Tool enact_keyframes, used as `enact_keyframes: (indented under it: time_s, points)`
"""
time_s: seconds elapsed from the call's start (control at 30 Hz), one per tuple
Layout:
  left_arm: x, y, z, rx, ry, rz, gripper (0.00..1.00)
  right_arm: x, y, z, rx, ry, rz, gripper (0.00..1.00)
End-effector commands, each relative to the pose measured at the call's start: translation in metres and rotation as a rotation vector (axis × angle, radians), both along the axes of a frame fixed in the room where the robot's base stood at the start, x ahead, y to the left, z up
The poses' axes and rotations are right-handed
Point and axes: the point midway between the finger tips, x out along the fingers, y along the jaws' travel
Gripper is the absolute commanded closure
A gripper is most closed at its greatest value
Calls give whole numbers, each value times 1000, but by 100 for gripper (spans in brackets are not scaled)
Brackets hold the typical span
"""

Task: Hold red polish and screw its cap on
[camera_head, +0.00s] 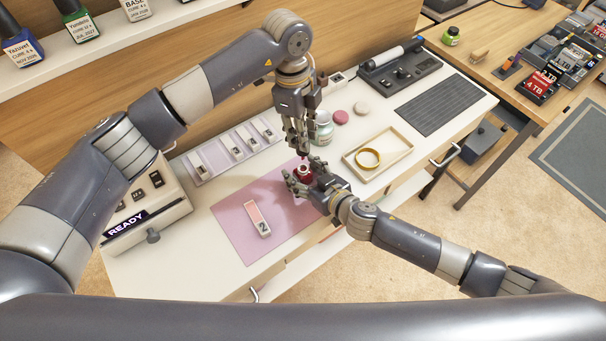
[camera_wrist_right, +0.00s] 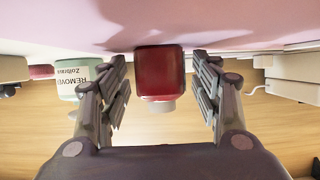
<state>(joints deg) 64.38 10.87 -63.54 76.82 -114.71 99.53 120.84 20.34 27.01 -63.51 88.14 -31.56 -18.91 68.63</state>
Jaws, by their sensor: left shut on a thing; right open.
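The red polish bottle (camera_head: 304,173) stands upright on the pink mat (camera_head: 240,232), its pale neck without a cap. In the right wrist view the bottle (camera_wrist_right: 160,72) appears upside down, between the fingers. My right gripper (camera_head: 298,184) is open around it, with a gap on each side; its spread fingers also show in the right wrist view (camera_wrist_right: 160,85). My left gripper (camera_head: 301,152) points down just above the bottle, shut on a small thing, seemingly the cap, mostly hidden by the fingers. The left gripper is not in the right wrist view.
A remover jar (camera_head: 324,130) stands close behind the grippers. A tray (camera_head: 390,165) with a yellow ring lies to the right. A nail swatch marked 2 (camera_head: 258,220) lies on the mat. A lamp box reading READY (camera_head: 150,205) stands at left. The front mat is mostly clear.

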Motion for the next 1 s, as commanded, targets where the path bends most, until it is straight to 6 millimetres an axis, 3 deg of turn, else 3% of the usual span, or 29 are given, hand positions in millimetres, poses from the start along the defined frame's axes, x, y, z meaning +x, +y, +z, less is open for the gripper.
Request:
enact_keyframes:
  time_s: [0.17,0.27,0.43,0.63,1.0]
  points:
    - [0,0,0,0,0,0,100,0,0,0,0,0,0,42]
    - [0,0,0,0,0,0,100,0,0,0,0,0,0,60]
    - [0,0,0,0,0,0,100,0,0,0,0,0,0,98]
    - [0,0,-6,0,1,0,100,0,0,0,-1,-1,0,100]
    - [0,0,-50,0,-1,0,100,0,0,0,-1,-1,0,100]
